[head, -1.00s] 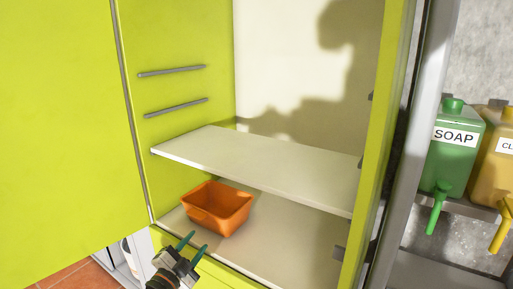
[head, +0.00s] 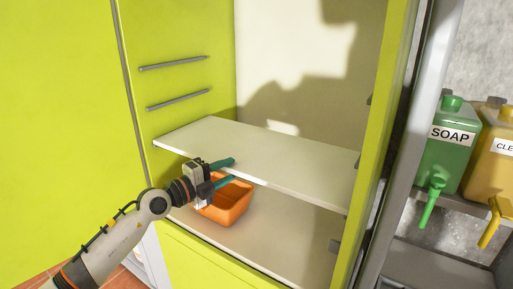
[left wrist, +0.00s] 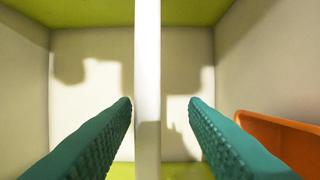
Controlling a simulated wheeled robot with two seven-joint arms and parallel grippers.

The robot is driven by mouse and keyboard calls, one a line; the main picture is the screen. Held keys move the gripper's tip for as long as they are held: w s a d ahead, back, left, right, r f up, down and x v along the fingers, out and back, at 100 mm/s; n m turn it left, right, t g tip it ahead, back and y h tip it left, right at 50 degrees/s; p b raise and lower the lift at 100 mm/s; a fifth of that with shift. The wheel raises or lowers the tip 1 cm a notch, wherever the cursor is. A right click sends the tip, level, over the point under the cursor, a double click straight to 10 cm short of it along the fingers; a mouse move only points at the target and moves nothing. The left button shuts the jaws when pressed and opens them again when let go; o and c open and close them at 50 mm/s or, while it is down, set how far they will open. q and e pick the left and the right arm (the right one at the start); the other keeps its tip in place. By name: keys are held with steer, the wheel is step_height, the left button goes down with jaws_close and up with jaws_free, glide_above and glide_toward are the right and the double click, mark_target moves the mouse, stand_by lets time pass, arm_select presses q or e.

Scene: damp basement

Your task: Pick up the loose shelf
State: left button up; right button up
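The loose shelf (head: 270,148) is a pale board lying across the inside of the green cabinet, above its floor. My left gripper (head: 229,172) is at the shelf's front edge, left of its middle, with its teal fingers open. In the left wrist view the shelf's edge (left wrist: 147,80) shows as an upright pale strip between the two fingers (left wrist: 160,103). The left finger looks closer to it than the right one, and both look apart from it. I cannot tell how far the fingers reach past the edge. My right gripper is not in view.
An orange bin (head: 228,208) stands on the cabinet floor (head: 290,240) below the shelf, close under my gripper; it also shows in the left wrist view (left wrist: 285,140). Two empty rails (head: 178,96) are on the left wall. Soap (head: 447,150) and cleaner dispensers (head: 495,160) hang at right.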

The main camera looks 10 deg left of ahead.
mark_target(240, 160)
arm_select(q)
steer(key=x, duration=0.3)
steer(key=p+x, duration=0.1)
steer(key=x, duration=0.1)
steer(key=shift+d+r, duration=0.15)
steer(key=shift+r, duration=0.15)
steer(key=shift+s, duration=0.15)
steer(key=shift+c, duration=0.8)
jaws_close()
steer(key=shift+r, duration=0.15)
